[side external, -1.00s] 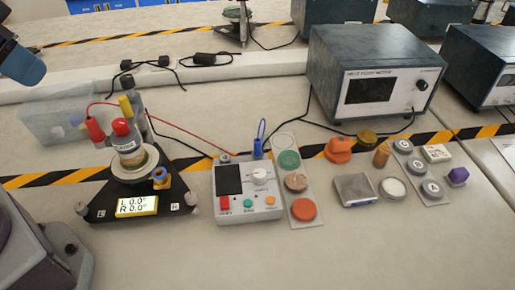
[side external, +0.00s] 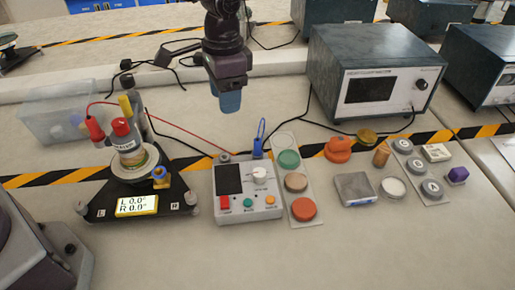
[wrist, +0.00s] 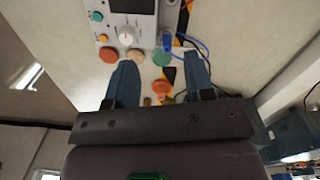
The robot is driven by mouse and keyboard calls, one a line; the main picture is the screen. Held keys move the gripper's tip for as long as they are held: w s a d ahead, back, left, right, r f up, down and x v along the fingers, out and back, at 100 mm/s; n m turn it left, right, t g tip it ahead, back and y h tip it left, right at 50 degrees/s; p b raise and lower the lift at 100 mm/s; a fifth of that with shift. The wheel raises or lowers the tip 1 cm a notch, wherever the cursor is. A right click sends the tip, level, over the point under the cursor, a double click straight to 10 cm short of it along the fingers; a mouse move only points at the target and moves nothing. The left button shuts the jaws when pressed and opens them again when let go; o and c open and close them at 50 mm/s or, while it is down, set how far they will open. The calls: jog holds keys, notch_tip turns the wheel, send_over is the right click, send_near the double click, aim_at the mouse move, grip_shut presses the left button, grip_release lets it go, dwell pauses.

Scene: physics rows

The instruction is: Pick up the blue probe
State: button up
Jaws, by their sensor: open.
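The blue probe (side external: 258,147) stands upright at the back right corner of the white meter box (side external: 232,206), with a blue lead looping above it. In the wrist view the probe (wrist: 165,42) and its lead lie just beyond my fingertips, towards the right finger. My gripper (side external: 229,102) points down with blue fingers, in the air behind and left of the probe in the side view. In the wrist view my gripper (wrist: 159,60) is open, with a wide gap and nothing held between the fingers.
Left of the box is a black tripod stand (side external: 98,204) with a red probe (side external: 96,128) and its red lead. Right of it is a strip of coloured discs (side external: 303,209). A large instrument (side external: 372,75) stands behind right. The front bench is clear.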

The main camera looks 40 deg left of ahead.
jog(key=m, duration=0.2)
send_over(258, 140)
jog(key=s+a, duration=0.1)
notch_tip(258, 140, down, 4)
jog(key=w+r+m, duration=0.1)
jog(key=w+r, duration=0.1)
jog(key=f, duration=0.7)
jog(key=shift+s+d+f, duration=0.15)
jog(key=shift+d, duration=0.05)
jog(key=f, duration=0.4)
jog(key=shift+s+d+f, duration=0.1)
jog(key=shift+s+d, duration=0.1)
jog(key=shift+s, duration=0.15)
jog(key=shift+f, duration=0.55)
grip_shut()
